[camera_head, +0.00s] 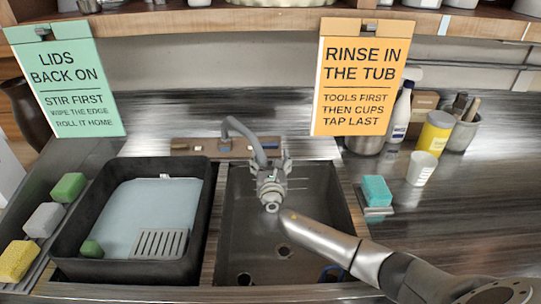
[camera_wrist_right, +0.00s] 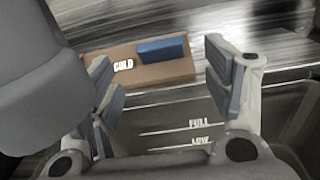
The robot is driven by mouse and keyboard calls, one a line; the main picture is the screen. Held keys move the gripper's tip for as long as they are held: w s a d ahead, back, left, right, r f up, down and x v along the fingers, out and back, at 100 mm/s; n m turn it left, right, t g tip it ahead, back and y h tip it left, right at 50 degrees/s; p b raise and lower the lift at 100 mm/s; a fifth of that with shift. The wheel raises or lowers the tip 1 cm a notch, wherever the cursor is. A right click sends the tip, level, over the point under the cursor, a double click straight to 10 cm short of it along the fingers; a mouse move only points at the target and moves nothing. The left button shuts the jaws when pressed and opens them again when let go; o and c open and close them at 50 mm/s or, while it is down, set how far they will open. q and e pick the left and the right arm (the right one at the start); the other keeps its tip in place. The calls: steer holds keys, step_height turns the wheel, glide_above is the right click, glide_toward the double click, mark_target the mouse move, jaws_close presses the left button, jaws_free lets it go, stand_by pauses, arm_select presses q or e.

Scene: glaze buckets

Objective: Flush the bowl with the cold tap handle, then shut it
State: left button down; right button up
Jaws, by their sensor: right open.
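My right gripper (camera_head: 272,158) is over the back of the metal sink bowl (camera_head: 240,215), in front of the tap board (camera_head: 183,147). In the right wrist view my right gripper (camera_wrist_right: 170,85) is open, with nothing between its pads. Beyond the fingers is the wooden board (camera_wrist_right: 182,71) with the word COLD and the blue cold tap handle (camera_wrist_right: 162,49) on top. The handle shows no contact with the fingers. The grey tap spout (camera_head: 241,128) curves over the bowl; its end is hidden by my gripper. My left gripper is out of view.
A black tub (camera_head: 202,210) with pale water, a grey grate and a green sponge stands left of the bowl. FULL and LOW lines mark the bowl's back wall. Sponges line the far left. A teal sponge (camera_head: 376,191) and white cup (camera_head: 422,168) stand right. Two signs hang above.

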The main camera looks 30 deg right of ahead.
mark_target(270, 147)
steer(key=b+x, duration=0.2)
steer(key=x, duration=0.2)
steer(key=shift+w+d+f, duration=0.2)
steer(key=shift+w, duration=0.25)
steer(key=shift+d+r, duration=0.1)
steer(key=shift+r, duration=0.05)
steer(key=shift+c, duration=0.2)
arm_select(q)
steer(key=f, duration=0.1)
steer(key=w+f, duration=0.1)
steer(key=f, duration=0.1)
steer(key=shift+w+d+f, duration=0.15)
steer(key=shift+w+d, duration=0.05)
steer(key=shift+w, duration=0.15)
arm_select(e)
steer(key=c, duration=1)
